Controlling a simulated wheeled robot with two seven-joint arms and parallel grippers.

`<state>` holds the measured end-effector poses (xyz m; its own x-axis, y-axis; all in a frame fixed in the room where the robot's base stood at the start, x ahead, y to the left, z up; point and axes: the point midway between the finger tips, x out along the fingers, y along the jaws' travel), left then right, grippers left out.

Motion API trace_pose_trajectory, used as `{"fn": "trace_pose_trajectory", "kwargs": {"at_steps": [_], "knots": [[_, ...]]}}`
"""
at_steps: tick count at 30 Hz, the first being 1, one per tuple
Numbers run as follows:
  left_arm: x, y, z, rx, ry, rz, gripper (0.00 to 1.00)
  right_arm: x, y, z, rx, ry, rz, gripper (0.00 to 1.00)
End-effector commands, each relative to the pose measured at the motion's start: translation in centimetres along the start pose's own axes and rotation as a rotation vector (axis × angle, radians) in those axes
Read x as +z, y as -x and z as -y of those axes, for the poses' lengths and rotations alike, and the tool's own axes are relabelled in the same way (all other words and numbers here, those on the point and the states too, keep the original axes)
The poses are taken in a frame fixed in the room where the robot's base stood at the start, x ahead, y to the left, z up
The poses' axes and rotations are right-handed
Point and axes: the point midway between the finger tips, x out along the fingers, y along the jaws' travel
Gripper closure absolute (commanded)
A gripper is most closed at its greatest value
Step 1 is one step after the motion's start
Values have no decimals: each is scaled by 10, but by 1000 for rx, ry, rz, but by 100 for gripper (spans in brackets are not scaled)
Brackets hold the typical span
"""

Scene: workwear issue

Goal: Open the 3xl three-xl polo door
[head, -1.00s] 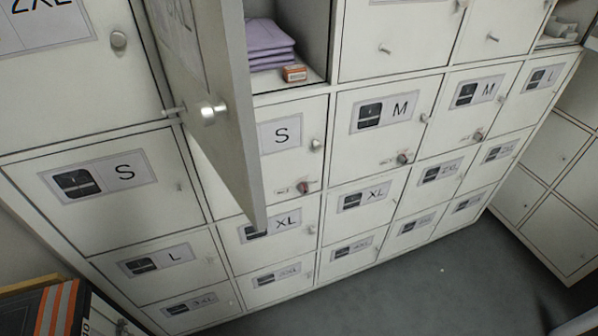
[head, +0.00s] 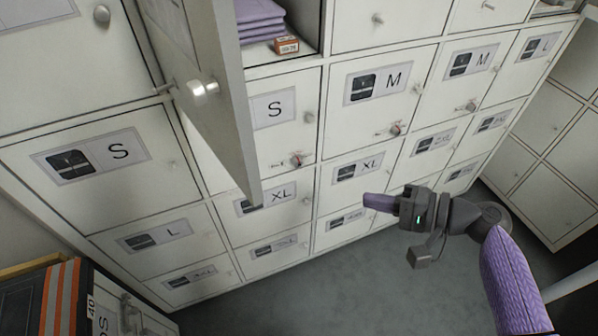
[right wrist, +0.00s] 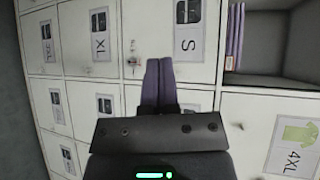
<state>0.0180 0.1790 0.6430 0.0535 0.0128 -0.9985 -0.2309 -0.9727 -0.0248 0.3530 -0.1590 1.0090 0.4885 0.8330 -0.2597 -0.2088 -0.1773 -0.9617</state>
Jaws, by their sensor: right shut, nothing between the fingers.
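No label reading 3XL with a polo picture is legible in the views. In the head view a door (head: 222,130) stands swung out, its label too slanted to read. The open compartment (head: 311,30) beside it holds folded purple garments (head: 258,20) and a small orange box (head: 286,45). My right gripper (head: 368,202) is shut and empty, in front of the lower doors right of the open door, apart from it. In the right wrist view its fingertips (right wrist: 158,64) are together and the open compartment (right wrist: 280,70) is at upper right. My left gripper is not in view.
In the right wrist view a 4XL door with a green shirt label (right wrist: 297,148) borders the open compartment. Shut doors labelled S (head: 95,155), M (head: 380,85) and XL (head: 358,167) fill the lower rows. Dark floor (head: 330,285) is clear; a cabinet (head: 545,160) stands at right.

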Motion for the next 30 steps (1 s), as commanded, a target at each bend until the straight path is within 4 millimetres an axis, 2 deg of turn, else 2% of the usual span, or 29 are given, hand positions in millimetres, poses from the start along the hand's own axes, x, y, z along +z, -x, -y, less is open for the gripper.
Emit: {"fn": "trace_pose_trajectory", "kwargs": {"at_steps": [1,3,6,8,11,22,27,30], "knots": [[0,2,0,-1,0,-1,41,13,9,43,-91,46,88,100],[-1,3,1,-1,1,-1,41,34,22,84,-183,91,205,100],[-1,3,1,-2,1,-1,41,52,32,108,-239,127,295,100],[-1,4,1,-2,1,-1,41,56,30,113,-249,131,311,100],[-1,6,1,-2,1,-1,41,60,17,116,-251,131,311,100],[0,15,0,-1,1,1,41,85,-58,134,-252,128,309,100],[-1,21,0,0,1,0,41,109,-71,135,-248,126,307,100],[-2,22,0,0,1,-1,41,116,-75,134,-247,126,305,100]]}}
